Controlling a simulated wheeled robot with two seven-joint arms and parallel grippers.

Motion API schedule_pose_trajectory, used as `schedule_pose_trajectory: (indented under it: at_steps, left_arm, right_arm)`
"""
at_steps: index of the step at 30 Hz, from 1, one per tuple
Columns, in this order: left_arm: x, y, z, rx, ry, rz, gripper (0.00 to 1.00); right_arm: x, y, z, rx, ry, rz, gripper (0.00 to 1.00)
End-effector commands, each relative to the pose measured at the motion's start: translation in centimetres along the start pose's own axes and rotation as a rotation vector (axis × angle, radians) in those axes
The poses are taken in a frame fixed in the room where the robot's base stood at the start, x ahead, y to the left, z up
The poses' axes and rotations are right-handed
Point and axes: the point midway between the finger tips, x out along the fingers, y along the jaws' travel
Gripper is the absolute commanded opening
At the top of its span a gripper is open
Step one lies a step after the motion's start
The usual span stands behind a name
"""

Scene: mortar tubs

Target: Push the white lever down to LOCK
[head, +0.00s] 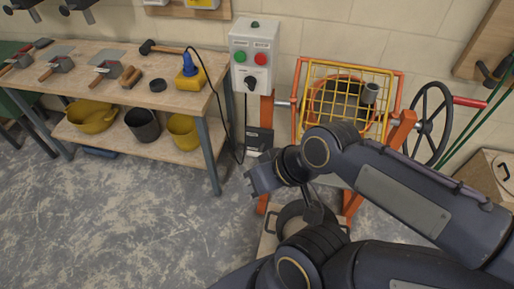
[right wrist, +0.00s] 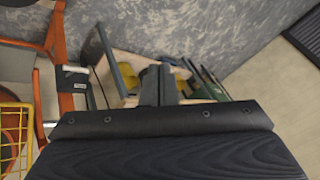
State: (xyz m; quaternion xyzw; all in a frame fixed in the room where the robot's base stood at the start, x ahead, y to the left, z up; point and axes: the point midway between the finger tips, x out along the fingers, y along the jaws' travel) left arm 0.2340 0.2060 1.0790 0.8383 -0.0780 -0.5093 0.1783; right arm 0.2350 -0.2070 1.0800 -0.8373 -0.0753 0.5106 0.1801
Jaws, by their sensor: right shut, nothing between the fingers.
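I cannot make out a white lever for certain in either view. In the right wrist view a small pale strip (right wrist: 74,69) sits on a black block on the orange mixer frame (right wrist: 53,35), left of my fingers; I cannot tell whether it is the lever. In the head view my right gripper (head: 252,181) is in front of the mixer's lower left side, and my arm hides part of the frame. In the right wrist view the fingers of my right gripper (right wrist: 159,72) are shut together and empty. My left gripper is not in view.
A grey control box (head: 254,58) with green and red buttons hangs on the wall. The mixer has a yellow grid guard (head: 345,75) and a black handwheel (head: 428,122). A wooden bench (head: 130,72) with tools and tubs stands left. Bare floor (head: 110,215) lies in front.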

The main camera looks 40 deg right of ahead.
Motion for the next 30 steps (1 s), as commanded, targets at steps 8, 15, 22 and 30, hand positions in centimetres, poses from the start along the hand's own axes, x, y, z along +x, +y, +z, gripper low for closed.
schedule_pose_trajectory:
  at_steps: [8, 15, 22, 30]
  left_arm:
    - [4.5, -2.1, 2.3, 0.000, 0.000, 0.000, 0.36]
    - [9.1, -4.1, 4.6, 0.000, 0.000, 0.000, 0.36]
    - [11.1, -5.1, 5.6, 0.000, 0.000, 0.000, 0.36]
    - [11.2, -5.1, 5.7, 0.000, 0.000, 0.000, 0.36]
  right_arm:
    - [4.8, 6.3, -6.7, 0.226, -0.062, 0.125, 0.00]
    - [13.6, 16.8, -15.0, 0.501, -0.081, 0.394, 0.00]
    - [19.4, 23.1, -18.9, 0.621, -0.047, 0.589, 0.00]
    - [20.2, 24.2, -19.8, 0.644, -0.032, 0.632, 0.00]
